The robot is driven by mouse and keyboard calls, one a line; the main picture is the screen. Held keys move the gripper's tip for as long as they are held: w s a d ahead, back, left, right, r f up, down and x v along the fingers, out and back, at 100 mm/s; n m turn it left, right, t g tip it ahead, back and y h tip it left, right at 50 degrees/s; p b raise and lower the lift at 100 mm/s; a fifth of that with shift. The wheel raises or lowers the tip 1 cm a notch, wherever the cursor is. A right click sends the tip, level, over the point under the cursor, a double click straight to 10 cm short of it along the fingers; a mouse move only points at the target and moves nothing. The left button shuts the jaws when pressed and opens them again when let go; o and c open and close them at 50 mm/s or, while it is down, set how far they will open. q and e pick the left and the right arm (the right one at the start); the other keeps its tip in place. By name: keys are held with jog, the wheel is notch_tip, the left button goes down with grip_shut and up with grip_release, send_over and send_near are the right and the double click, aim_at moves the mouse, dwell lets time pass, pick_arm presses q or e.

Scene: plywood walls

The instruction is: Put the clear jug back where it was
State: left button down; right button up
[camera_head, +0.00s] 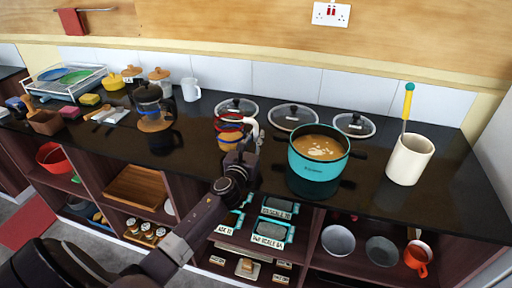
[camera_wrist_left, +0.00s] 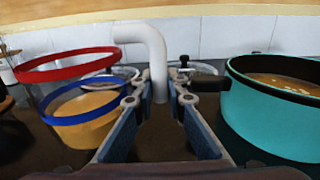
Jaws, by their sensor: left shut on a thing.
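The clear jug (camera_head: 229,132) has a red rim, a blue band and a white handle, with a tan-orange colour showing low in it. It is near the middle of the dark counter in the head view, left of the teal pot (camera_head: 317,165). In the left wrist view the jug (camera_wrist_left: 84,112) is at the left. My left gripper (camera_head: 243,150) is shut on its white handle (camera_wrist_left: 157,65), which shows between the two fingers in the wrist view. I cannot tell whether the jug touches the counter. My right gripper is not in view.
The teal pot of brown soup stands close right of the gripper. Several glass lids (camera_head: 293,117) lie behind. A cream utensil holder (camera_head: 409,160) is at the right. A coffee press (camera_head: 149,101) and a white mug (camera_head: 190,90) are left. Some bare counter (camera_head: 185,165) lies left of the jug.

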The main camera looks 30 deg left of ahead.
pick_arm(q)
jog(key=shift+f+b, duration=0.6)
jog(key=shift+f, duration=1.05)
jog(key=c, duration=1.9)
grip_release()
jog(key=shift+f, duration=0.15)
jog(key=shift+c, duration=0.2)
jog(key=shift+r, duration=0.2)
jog(key=v, duration=1.2)
jog(key=shift+s+b, duration=0.1)
jog(key=shift+b, duration=0.3)
